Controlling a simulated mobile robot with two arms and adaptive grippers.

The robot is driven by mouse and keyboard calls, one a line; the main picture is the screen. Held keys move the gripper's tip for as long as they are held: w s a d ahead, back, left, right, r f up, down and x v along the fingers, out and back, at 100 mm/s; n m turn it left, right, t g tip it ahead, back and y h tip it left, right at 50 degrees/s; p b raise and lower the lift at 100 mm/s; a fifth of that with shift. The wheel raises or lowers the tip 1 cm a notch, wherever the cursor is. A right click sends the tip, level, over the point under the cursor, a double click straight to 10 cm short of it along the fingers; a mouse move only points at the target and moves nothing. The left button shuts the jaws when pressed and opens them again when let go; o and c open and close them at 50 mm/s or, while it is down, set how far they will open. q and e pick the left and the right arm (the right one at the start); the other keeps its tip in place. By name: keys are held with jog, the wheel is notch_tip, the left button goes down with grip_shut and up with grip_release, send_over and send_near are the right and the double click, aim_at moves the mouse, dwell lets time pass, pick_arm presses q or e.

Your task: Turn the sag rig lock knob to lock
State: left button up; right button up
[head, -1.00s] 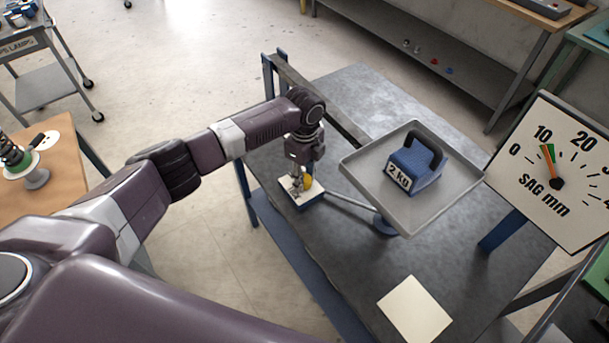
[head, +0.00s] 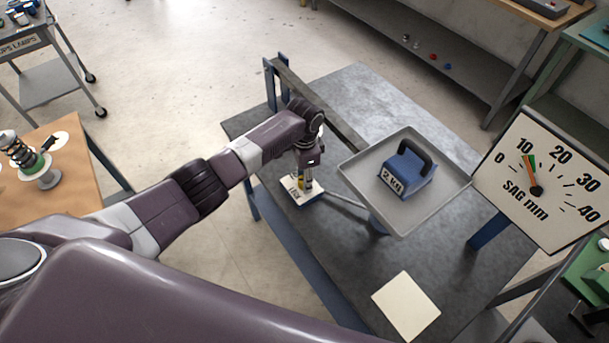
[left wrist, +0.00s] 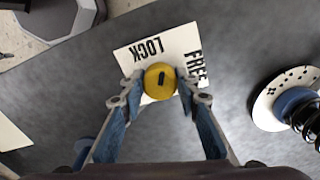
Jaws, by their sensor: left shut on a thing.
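The lock knob (left wrist: 160,81) is round and yellow with a short black mark, in the middle of the left wrist view. It sits on a white plate (left wrist: 128,58) printed LOCK and FREE. The black mark runs nearly up and down in that view, near the LOCK side; its exact setting is hard to tell. My left gripper (left wrist: 161,88) is shut on the knob, one finger on each side. In the head view my left gripper (head: 304,181) reaches down to the plate (head: 311,197) on the grey bench, largely hiding the knob. My right gripper is not in view.
A tray (head: 440,205) with a blue 2 kg weight (head: 408,172) stands right of my gripper. The SAG mm dial (head: 540,190) is beyond it, its needle near 10. A spring (left wrist: 308,122) stands right in the wrist view. A blank card (head: 406,305) lies on the bench.

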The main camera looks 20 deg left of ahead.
pick_arm(q)
jog(key=n+p, duration=0.2)
jog(key=n, duration=0.3)
jog(key=shift+w+r, duration=0.1)
jog(key=shift+n, duration=0.3)
dwell(0.4)
jog(key=o, duration=1.2)
jog(key=shift+c, duration=0.2)
notch_tip(320, 180, up, 12)
